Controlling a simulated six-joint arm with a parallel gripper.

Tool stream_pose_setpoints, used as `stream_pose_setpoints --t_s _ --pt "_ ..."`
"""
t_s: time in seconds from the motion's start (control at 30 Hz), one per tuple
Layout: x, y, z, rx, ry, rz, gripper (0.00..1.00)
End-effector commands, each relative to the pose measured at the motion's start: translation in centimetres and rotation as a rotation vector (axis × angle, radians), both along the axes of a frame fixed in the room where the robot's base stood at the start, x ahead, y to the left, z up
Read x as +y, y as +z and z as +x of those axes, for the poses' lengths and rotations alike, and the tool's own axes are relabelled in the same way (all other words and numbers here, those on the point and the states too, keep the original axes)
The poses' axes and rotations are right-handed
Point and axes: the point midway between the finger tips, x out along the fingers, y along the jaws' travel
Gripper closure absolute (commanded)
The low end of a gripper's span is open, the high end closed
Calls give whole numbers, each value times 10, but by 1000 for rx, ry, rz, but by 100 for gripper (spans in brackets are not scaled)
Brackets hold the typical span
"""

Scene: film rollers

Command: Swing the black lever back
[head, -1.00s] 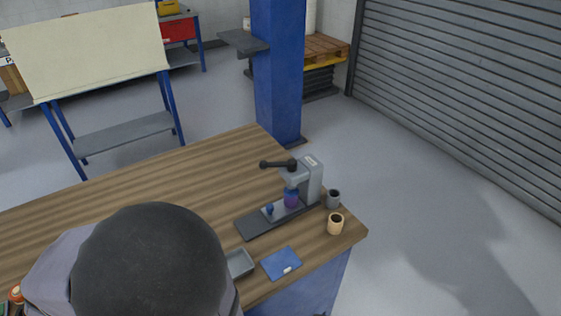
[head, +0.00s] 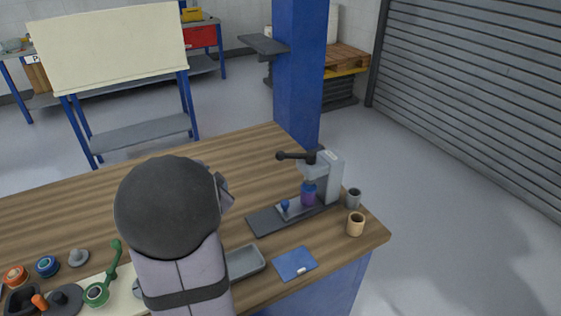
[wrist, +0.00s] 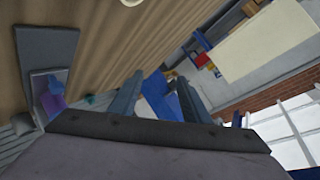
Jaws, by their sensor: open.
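The black lever (head: 295,156) sticks out to the left from the top of a grey press (head: 331,178) in the head view. Its ball end points left. A purple and blue piece (head: 308,193) sits under the press head, and a small blue knob (head: 285,206) stands on the dark base plate (head: 265,221). My gripper (wrist: 157,98) is open and empty in the wrist view. In the head view my arm mostly hides it, left of the press and apart from the lever. The wrist view shows the purple piece (wrist: 48,100) at left; I cannot make out the lever there.
A tan cup (head: 355,225) and a grey cup (head: 353,199) stand right of the press, near the table edge. A grey tray (head: 245,263) and a blue pad (head: 295,264) lie in front. Small parts (head: 47,266) sit at lower left. The wood behind the lever is clear.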

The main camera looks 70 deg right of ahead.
Motion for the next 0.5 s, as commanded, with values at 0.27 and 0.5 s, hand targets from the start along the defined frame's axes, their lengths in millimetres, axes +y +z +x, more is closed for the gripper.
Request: stream_pose_setpoints --t_s 0.27,0.5 --pt "-86 19 -128 -194 -396 -191 57" --pt "-96 28 -154 -229 -466 -237 57"
